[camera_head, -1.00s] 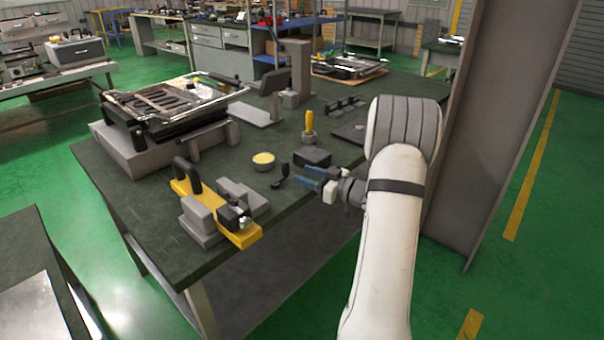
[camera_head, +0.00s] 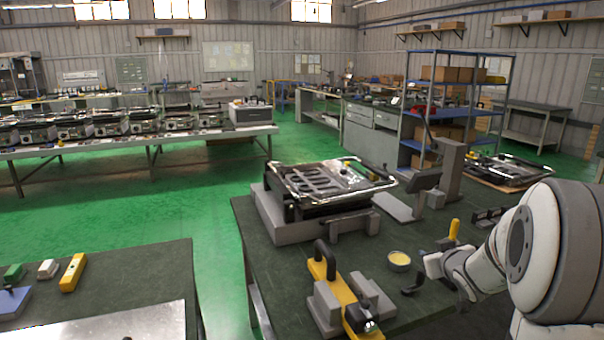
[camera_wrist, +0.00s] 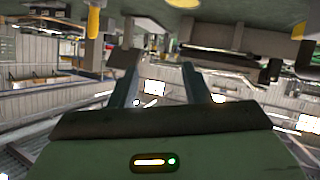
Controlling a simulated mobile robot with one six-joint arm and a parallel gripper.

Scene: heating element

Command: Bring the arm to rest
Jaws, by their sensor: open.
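My arm (camera_head: 560,240) is bent at the right side of the head view, beside the dark green bench (camera_head: 290,285). Its narrow wrist end (camera_head: 450,268) is above the bench, close to a yellow cup and a yellow-handled tool. The finger tips cannot be made out in the head view. In the wrist view my gripper (camera_wrist: 160,85) is open, its two dark fingers apart with nothing between them. The wrist picture is upside down: bench items hang at the top and the windows lie below.
The bench holds a black heating unit (camera_head: 325,185) on a grey block, a yellow fixture with a black handle (camera_head: 330,270), a yellow cup (camera_head: 399,259) and a yellow-handled tool (camera_head: 454,230). A second table (camera_head: 120,265) stands at left. Green floor (camera_head: 215,220) lies clear between.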

